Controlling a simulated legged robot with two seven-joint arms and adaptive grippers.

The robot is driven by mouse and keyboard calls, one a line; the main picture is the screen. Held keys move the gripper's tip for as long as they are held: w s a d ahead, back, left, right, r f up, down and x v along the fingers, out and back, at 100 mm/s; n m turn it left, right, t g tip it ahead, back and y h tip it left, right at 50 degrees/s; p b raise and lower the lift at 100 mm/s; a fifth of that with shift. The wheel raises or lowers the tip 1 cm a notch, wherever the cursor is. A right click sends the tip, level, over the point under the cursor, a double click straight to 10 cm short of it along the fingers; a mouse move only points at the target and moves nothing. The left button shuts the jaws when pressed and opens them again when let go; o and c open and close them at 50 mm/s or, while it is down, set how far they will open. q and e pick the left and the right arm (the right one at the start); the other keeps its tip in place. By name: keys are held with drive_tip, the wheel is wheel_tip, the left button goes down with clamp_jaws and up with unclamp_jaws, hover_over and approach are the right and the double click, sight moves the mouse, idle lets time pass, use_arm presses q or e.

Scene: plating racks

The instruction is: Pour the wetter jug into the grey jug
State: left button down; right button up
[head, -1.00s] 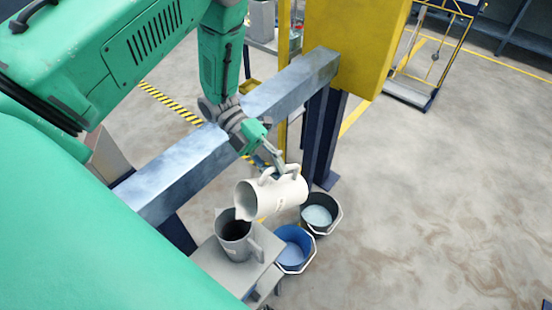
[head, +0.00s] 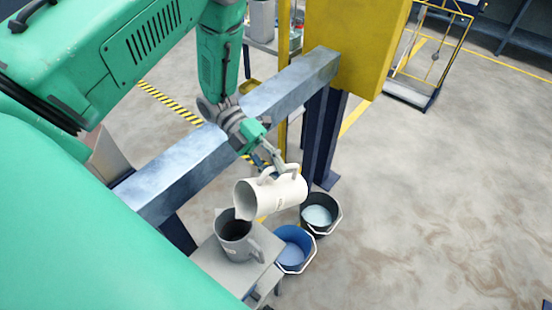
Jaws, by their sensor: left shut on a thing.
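The white jug (head: 272,195) is tilted nearly on its side, its mouth and spout pointing left and down over the grey jug. My left gripper (head: 277,168) is shut on the white jug's handle from above. The grey jug (head: 236,242) stands upright on a small grey stand, its dark opening under the white jug's spout. I cannot make out a stream between them. The right gripper is not in view.
The small grey stand (head: 215,264) bears the grey jug. A blue bucket (head: 295,262) and a dark bucket (head: 336,222) with pale liquid stand on the floor beside it. A metal beam (head: 180,172) and yellow post (head: 352,45) stand behind. Open floor lies at right.

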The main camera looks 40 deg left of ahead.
sight(267, 171)
use_arm(q)
drive_tip(key=shift+r, duration=0.1)
drive_tip(key=shift+s+a+r+m+t+h, duration=0.15)
drive_tip(key=shift+s+r+m, duration=0.2)
drive_tip(key=shift+s, duration=0.1)
drive_tip(key=shift+s+a+r+m+t+h, duration=0.15)
drive_tip(key=shift+s+r+m, duration=0.1)
drive_tip(key=shift+s+r, duration=0.15)
idle(1.0)
drive_tip(key=shift+s+r, duration=0.15)
drive_tip(key=shift+s, duration=0.1)
drive_tip(key=shift+s+a+r+m+t+h, duration=0.3)
drive_tip(key=shift+s+r+m, duration=0.15)
drive_tip(key=shift+s+m, duration=0.2)
drive_tip(key=shift+s+a, duration=0.1)
idle(0.9)
drive_tip(key=shift+s+a+r+m+t+h, duration=0.15)
drive_tip(key=shift+s+r+m+t+h, duration=0.15)
drive_tip(key=shift+s, duration=0.2)
drive_tip(key=shift+s+a+r+m+t+h, duration=0.1)
drive_tip(key=shift+s+a+r+m, duration=0.05)
drive_tip(key=shift+s+m, duration=0.25)
idle(0.8)
